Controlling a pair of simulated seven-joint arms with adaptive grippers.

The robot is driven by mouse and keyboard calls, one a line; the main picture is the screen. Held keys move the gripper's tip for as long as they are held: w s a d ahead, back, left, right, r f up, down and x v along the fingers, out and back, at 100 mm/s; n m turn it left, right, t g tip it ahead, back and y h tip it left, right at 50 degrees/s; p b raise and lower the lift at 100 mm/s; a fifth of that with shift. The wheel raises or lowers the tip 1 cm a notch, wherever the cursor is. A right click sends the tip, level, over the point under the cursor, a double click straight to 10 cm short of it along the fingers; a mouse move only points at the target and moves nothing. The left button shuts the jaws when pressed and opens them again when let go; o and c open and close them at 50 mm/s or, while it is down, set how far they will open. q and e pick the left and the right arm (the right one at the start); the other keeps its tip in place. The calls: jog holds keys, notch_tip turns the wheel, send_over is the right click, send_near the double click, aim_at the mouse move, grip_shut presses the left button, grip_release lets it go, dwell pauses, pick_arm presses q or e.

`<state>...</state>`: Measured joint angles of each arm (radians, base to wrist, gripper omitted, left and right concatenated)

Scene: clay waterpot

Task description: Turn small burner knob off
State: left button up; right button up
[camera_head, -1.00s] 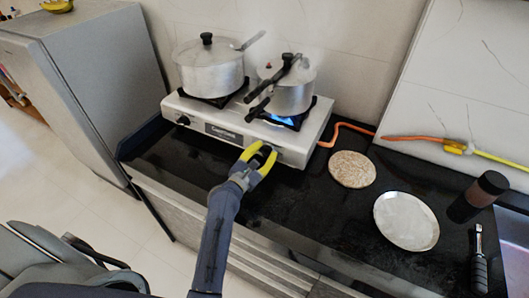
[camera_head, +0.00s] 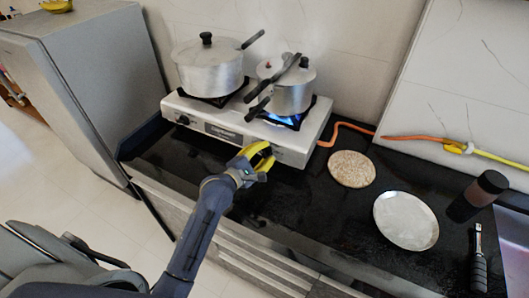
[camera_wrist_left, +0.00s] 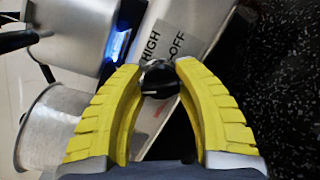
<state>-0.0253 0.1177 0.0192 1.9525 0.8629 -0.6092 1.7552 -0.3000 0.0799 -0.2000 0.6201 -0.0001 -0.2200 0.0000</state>
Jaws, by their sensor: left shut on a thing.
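The small burner knob (camera_wrist_left: 160,78) is black and sits on the stove's front panel beside a label reading HIGH and OFF. My left gripper (camera_wrist_left: 158,72) has its yellow fingers closed on both sides of it. In the head view my left gripper (camera_head: 264,158) is at the right front of the white stove (camera_head: 222,131) and hides the knob. A blue flame (camera_head: 291,120) burns under the small pressure cooker (camera_head: 289,92); the flame (camera_wrist_left: 118,45) also shows in the wrist view. My right gripper is not in view.
A large lidded pot (camera_head: 208,72) stands on the left burner. An orange gas hose (camera_head: 350,126) runs right from the stove. A flatbread (camera_head: 351,169), a metal plate (camera_head: 406,221), a dark jar (camera_head: 477,196) and a black-handled tool (camera_head: 478,262) lie on the right counter.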

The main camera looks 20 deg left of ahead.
pick_arm(q)
jog(key=m, duration=0.3)
jog(key=m+g, duration=0.1)
jog(key=m, duration=0.2)
jog(key=shift+m+g, duration=0.3)
jog(key=shift+m, duration=0.1)
jog(key=m+g, duration=0.1)
jog(key=m, duration=0.4)
jog(key=shift+f+y, duration=0.1)
jog(key=shift+y, duration=0.3)
jog(key=m+y, duration=0.1)
jog(key=m, duration=0.4)
jog(key=shift+f+m+g, duration=0.1)
jog(key=shift+m+g, duration=0.2)
jog(key=m+y, duration=0.1)
jog(key=m, duration=0.3)
jog(key=shift+a+f+m+y, duration=0.1)
jog(key=shift+a+m+y, duration=0.05)
jog(key=shift+m+y, duration=0.2)
jog(key=shift+m, duration=0.25)
jog(key=o, duration=1.2)
jog(key=shift+o, duration=0.2)
jog(key=shift+s, duration=0.1)
jog(key=v, duration=1.2)
